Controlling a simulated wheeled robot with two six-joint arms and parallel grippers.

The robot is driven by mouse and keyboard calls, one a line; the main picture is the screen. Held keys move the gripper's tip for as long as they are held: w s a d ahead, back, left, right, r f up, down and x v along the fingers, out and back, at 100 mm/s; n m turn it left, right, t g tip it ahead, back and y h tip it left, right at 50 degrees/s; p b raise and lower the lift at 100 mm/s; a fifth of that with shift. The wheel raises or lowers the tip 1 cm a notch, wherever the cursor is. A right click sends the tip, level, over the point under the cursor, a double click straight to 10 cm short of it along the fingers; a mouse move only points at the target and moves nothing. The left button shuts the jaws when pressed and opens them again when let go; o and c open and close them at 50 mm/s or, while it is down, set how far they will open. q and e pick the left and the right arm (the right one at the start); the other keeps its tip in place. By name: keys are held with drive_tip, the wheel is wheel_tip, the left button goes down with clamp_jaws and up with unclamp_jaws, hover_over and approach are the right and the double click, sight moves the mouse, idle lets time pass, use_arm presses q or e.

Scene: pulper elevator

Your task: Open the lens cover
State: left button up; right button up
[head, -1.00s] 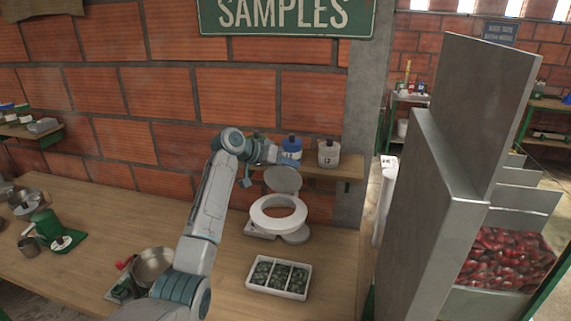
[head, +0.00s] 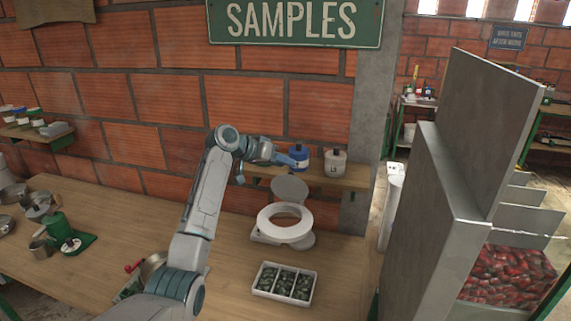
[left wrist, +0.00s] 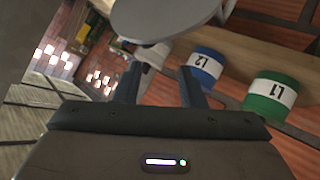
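A device with a white ring (head: 264,221) stands on the bench, and a round grey disc (head: 290,188), which looks like the lens cover, stands tilted up behind the ring. The disc also shows large at the top of the left wrist view (left wrist: 165,14). My left gripper (head: 298,161) is above and behind the disc, in front of the shelf jars. In the left wrist view its two fingers (left wrist: 160,86) are apart with nothing held between them. The disc overlaps the view just beyond the fingertips; I cannot tell if they touch. My right gripper is not in view.
A shelf behind holds a blue jar L2 (head: 299,152) and a white jar L3 (head: 335,163); a green jar L1 (left wrist: 270,96) shows in the wrist view. A divided tray (head: 284,283) lies in front of the device. A metal machine (head: 430,230) stands right.

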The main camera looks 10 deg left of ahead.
use_arm(q)
drive_tip(key=s+a+r+p, duration=0.1)
drive_tip(key=a+r+p, duration=0.2)
drive_tip(key=a+r, duration=0.2)
drive_tip(key=shift+r, duration=0.4)
idle(0.3)
drive_tip(key=shift+d, duration=0.1)
drive_tip(key=shift+p, duration=0.35)
drive_tip(key=b+v, duration=0.5)
drive_tip(key=v, duration=0.5)
drive_tip(key=shift+s+r+b, duration=0.2)
drive_tip(key=shift+r+b, duration=0.05)
drive_tip(key=shift+b, duration=0.1)
